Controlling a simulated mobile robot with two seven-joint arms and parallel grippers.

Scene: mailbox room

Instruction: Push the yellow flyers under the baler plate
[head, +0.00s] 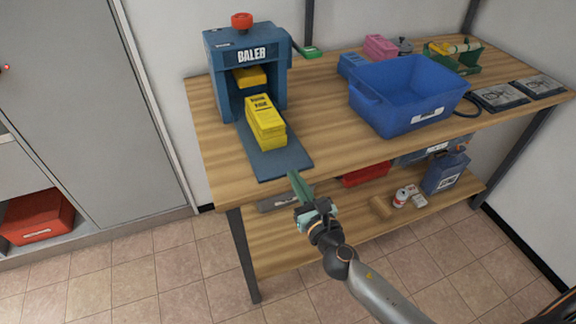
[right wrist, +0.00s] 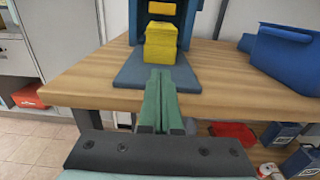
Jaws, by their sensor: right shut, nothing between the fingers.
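The stack of yellow flyers (head: 264,122) lies on the blue-grey base plate (head: 276,160) of the blue baler (head: 215,60), in front of its opening. It also shows in the right wrist view (right wrist: 160,43). A yellow baler plate (head: 250,77) hangs raised inside the frame, above and behind the flyers. My right gripper (head: 294,175) is shut and empty, with green fingers, just off the front edge of the table. In the right wrist view its fingers (right wrist: 157,75) point toward the flyers, with a gap between. My left gripper is not in view.
A large blue bin (head: 408,98) stands right of the baler. Behind it are a pink box (head: 380,46) and a green tray (head: 458,62). The wooden table (head: 325,120) is bare between baler and bin. A lower shelf (head: 300,235) holds several items.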

